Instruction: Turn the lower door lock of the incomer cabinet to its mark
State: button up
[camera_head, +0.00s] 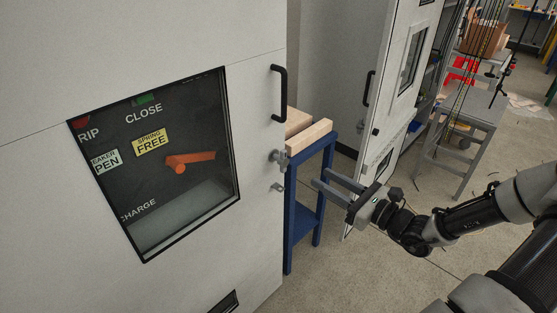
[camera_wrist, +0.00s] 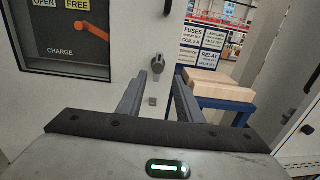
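The near cabinet door (camera_head: 258,215) is pale grey with a dark window. Two metal lock fittings sit near its right edge under the black handle: an upper one (camera_head: 276,160) that sticks out, and a smaller lower door lock (camera_head: 277,187). In the wrist view the upper fitting (camera_wrist: 157,64) and the small square lower lock (camera_wrist: 152,101) appear between my fingers' lines. My gripper (camera_head: 320,177) is open and empty, to the right of the lower lock and apart from it. Its fingers (camera_wrist: 158,82) point toward the door. The lock's mark is too small to make out.
A blue bench (camera_head: 303,215) with wooden blocks (camera_head: 309,136) stands just behind the door's edge. Another cabinet door (camera_head: 398,80) stands farther right. An orange lever (camera_head: 190,161) shows behind the window. The floor below my gripper is clear.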

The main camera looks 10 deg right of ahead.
aim_at(286, 157)
jog(key=b+x, duration=0.1)
jog(key=x, duration=1.5)
jog(key=shift+f+b, duration=0.1)
jog(key=shift+b, duration=0.3)
grip_shut()
